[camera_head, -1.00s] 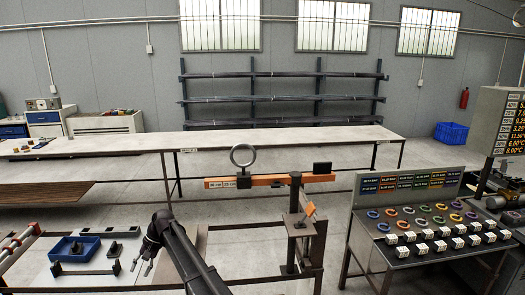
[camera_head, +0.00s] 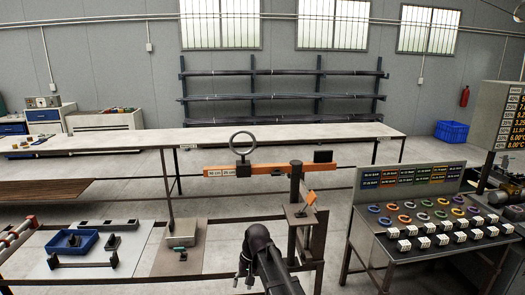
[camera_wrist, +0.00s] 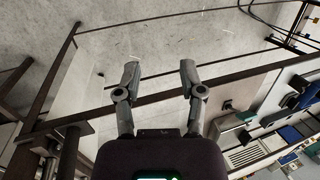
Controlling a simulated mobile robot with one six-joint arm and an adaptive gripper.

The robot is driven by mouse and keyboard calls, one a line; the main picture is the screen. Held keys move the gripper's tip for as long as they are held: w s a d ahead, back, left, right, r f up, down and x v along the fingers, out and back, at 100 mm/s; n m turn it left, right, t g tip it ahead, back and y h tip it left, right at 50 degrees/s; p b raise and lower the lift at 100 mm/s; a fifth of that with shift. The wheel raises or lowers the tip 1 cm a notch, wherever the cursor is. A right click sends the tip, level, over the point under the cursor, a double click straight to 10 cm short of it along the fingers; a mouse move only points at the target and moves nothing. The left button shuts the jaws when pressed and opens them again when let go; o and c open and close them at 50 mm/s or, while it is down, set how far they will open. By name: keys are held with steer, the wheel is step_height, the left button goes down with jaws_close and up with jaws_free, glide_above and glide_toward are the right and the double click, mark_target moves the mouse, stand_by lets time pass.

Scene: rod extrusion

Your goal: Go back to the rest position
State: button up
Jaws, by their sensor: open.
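My gripper (camera_head: 246,278) is at the lower middle of the head view, at the end of my black arm, left of the orange-beamed stand. In the wrist view my gripper (camera_wrist: 158,78) has its two grey fingers apart with nothing between them. Behind the fingers are the grey floor and a dark frame bar. No rest position is marked in either view.
An orange-beamed stand (camera_head: 270,170) with a ring on top rises just behind my arm. A blue tray (camera_head: 72,243) sits on the left bench, and a small green-handled item (camera_head: 180,249) lies on a plate. A long table (camera_head: 280,136) crosses behind.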

steer(key=s+d+f+h+b, duration=0.1)
steer(key=s+d, duration=0.3)
steer(key=d, duration=0.3)
steer(key=s+d+f+t+h+b, duration=0.1)
steer(key=s+d, duration=0.3)
steer(key=d, duration=0.4)
steer(key=s+d+f+m+h+b, duration=0.1)
steer(key=s+d+f, duration=0.1)
steer(key=s+d, duration=0.3)
steer(key=d, duration=0.3)
steer(key=shift+d+f, duration=0.25)
steer(key=shift+f, duration=0.1)
